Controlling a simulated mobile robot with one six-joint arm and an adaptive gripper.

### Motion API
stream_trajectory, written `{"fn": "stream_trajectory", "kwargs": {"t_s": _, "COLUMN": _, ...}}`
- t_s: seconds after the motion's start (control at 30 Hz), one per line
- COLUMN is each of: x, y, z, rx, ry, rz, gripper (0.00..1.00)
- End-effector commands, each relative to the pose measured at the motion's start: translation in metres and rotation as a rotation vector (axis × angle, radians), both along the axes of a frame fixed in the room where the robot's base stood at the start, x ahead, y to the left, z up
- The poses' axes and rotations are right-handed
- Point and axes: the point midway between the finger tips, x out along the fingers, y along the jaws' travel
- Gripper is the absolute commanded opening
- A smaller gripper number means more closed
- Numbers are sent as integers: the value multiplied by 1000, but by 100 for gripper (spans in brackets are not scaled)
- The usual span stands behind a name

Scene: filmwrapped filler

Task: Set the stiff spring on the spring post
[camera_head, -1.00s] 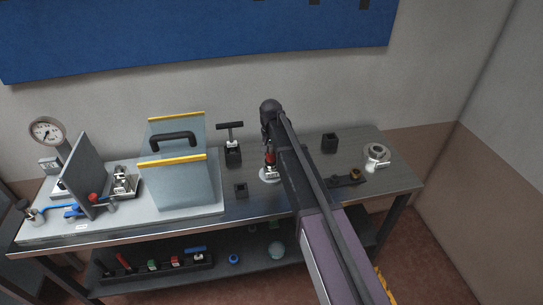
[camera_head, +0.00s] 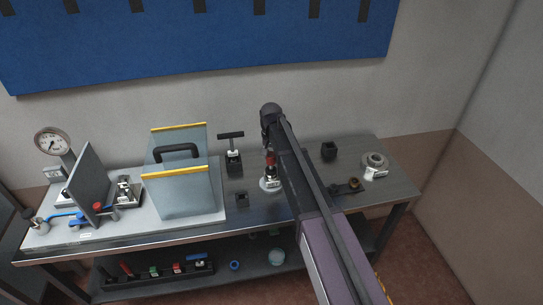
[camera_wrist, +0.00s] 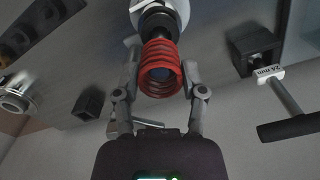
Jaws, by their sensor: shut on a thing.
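A red coil spring (camera_wrist: 158,52) is between the fingers of my gripper (camera_wrist: 160,68) in the wrist view, and the gripper is shut on it. The spring lines up with a dark collared post (camera_wrist: 157,22) on a pale round base (camera_wrist: 181,8). Its far end meets or overlaps the dark collar; I cannot tell whether it is around the post or only against it. In the head view the red spring (camera_head: 270,158) shows above the pale round base (camera_head: 268,186) on the bench. My arm hides much of the gripper there.
A clear guard box (camera_head: 180,190) with yellow edges stands to the left. A black T-handled tool (camera_head: 231,148) in a block is behind left. Small black blocks (camera_head: 329,150) (camera_head: 242,199) and a metal ring part (camera_head: 375,160) stand around.

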Motion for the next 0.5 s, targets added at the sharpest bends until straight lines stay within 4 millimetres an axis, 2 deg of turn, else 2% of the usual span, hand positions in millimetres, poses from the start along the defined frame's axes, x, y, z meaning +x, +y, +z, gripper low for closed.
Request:
{"fn": "stream_trajectory", "kwargs": {"t_s": 0.03, "x": 0, "y": 0, "z": 11, "rx": 0, "ry": 0, "rz": 0, "gripper": 7}}
{"fn": "stream_trajectory", "kwargs": {"t_s": 0.1, "x": 0, "y": 0, "z": 19, "rx": 0, "ry": 0, "rz": 0, "gripper": 7}}
{"fn": "stream_trajectory", "kwargs": {"t_s": 0.5, "x": 0, "y": 0, "z": 55, "rx": 0, "ry": 0, "rz": 0, "gripper": 7}}
